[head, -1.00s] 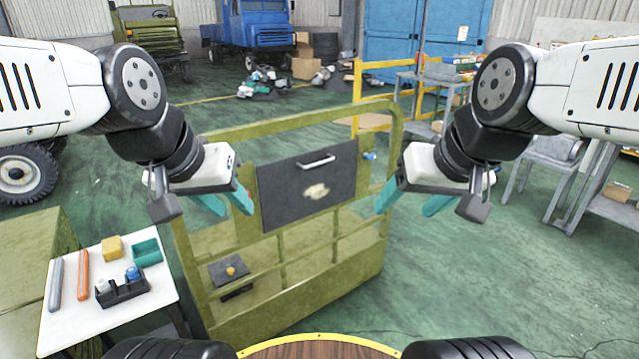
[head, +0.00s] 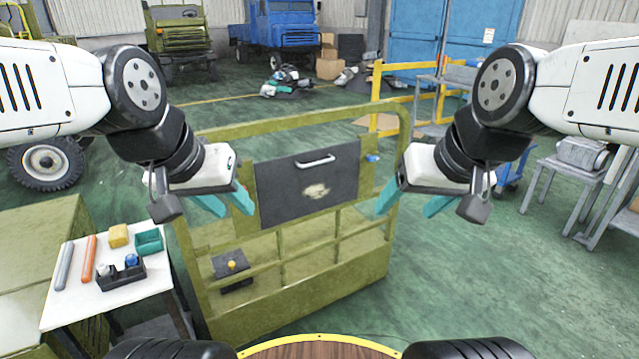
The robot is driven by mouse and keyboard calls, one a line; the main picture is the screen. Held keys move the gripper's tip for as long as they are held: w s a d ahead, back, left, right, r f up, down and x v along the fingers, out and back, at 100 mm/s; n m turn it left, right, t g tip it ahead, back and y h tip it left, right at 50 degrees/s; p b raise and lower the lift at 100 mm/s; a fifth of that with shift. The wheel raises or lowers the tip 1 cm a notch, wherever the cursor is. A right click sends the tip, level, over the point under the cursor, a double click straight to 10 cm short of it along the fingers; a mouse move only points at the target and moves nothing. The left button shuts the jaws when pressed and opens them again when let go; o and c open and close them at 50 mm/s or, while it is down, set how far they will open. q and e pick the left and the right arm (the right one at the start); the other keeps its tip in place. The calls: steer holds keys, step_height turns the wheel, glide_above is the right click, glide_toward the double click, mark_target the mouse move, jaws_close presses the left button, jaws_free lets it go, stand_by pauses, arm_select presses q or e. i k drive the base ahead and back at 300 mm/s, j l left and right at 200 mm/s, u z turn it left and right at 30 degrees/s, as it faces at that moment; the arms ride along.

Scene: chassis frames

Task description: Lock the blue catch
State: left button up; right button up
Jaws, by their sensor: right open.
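The blue catch (head: 373,158) is a small blue piece on the olive-green frame (head: 395,135), just right of the dark panel's upper right corner. It is too small to tell its position. The dark panel (head: 290,195) has a light handle (head: 315,161) and a worn pale patch, and sits upright in the frame. My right gripper (head: 404,211) is open and empty, with teal fingers, lower and to the right of the catch in the picture. My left gripper (head: 235,211) is open and empty at the panel's left side. Neither visibly touches the catch.
A white table (head: 68,308) at the left holds a dark caddy (head: 122,277), a teal bin (head: 149,243), a yellow block (head: 118,236) and two rods. A yellow rail (head: 377,90) and grey stands are behind at the right. Green floor is open right of the frame.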

mark_target(370, 158)
steer(key=i+l+u, duration=0.35)
steer(key=i+l, duration=0.5)
steer(key=l, duration=0.1)
